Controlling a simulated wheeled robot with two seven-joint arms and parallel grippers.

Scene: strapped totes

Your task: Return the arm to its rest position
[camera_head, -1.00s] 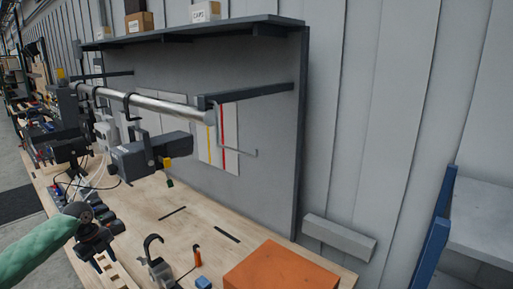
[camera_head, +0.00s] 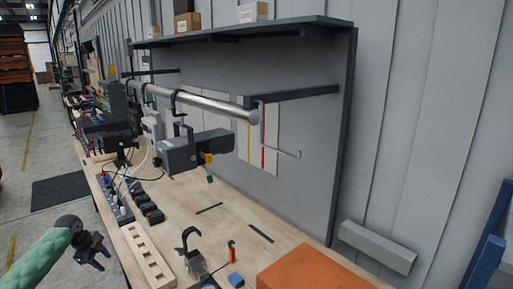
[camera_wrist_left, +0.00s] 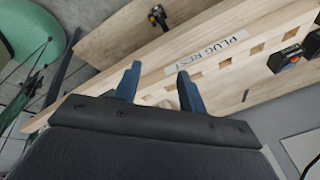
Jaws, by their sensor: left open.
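My left arm comes in from the lower left in a green sleeve. My left gripper (camera_head: 92,250) is at the left front edge of the wooden workbench (camera_head: 190,215), beside a wooden rack with square holes (camera_head: 148,258). In the left wrist view its two blue fingers (camera_wrist_left: 157,85) stand apart with nothing between them. The rack there carries a "PLUG REST" label (camera_wrist_left: 207,57). My right gripper is not in view.
A black hook-shaped tool (camera_head: 192,255), a small blue block (camera_head: 235,280) and an orange box (camera_head: 310,268) are on the bench. A grey device (camera_head: 195,152) hangs from a metal rail (camera_head: 200,103). Open floor lies left of the bench.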

